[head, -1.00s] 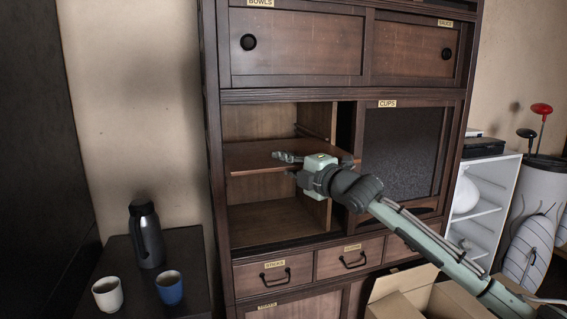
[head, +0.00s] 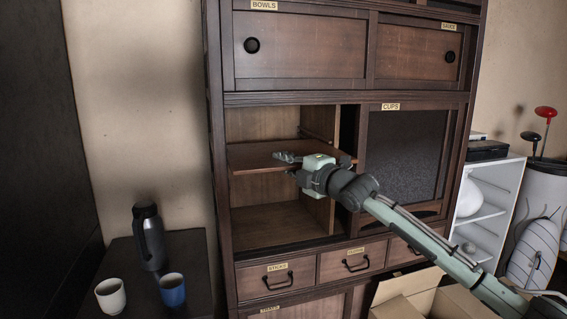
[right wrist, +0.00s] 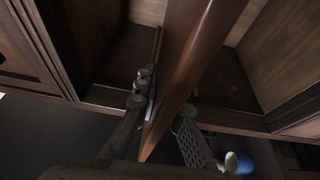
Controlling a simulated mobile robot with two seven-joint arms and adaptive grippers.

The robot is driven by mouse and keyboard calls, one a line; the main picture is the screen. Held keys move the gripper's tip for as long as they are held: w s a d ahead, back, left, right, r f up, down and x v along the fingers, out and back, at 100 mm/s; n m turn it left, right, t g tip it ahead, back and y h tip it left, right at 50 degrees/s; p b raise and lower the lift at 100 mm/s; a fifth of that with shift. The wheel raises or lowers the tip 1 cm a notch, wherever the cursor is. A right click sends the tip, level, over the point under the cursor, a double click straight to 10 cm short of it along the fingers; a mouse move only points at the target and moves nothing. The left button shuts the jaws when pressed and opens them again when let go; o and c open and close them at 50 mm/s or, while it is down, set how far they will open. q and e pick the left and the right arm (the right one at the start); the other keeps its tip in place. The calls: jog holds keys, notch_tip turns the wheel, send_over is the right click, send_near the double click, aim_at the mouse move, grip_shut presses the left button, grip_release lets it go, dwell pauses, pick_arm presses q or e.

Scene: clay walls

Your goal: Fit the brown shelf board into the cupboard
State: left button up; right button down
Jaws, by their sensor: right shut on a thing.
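The brown shelf board (head: 250,157) lies about level in the open left bay of the cupboard (head: 216,180), with compartment space above and below it. My right gripper (head: 288,158) is at the board's front edge, shut on it. In the right wrist view the board (right wrist: 190,62) runs between the two fingers of my gripper (right wrist: 168,122) and on into the bay. Whether the board's back and sides rest on supports is hidden. A rail (head: 312,133) shows on the bay's right inner wall, above the board. My left gripper is not in view.
A dark mesh door marked CUPS (head: 405,150) closes the right bay. Drawers (head: 276,281) lie below. An open cardboard box (head: 425,300) stands in front at right. A black flask (head: 149,236), a white cup (head: 110,296) and a blue cup (head: 172,290) stand on a dark table at left.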

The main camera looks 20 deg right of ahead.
send_near(268, 147)
jog(key=shift+w+a, duration=1.5)
jog(key=shift+w, duration=0.25)
dwell(0.8)
jog(key=shift+w, duration=0.2)
jog(key=shift+w+a+f, duration=0.1)
jog(key=shift+w+a, duration=0.05)
jog(key=shift+w, duration=0.15)
jog(key=shift+w, duration=0.2)
jog(key=shift+w, duration=0.75)
jog(key=shift+w+a+f, duration=0.1)
jog(key=shift+w+a, duration=0.1)
jog(key=shift+w, duration=0.3)
jog(key=shift+w+a, duration=0.1)
jog(key=shift+w, duration=0.15)
jog(key=shift+w, duration=0.45)
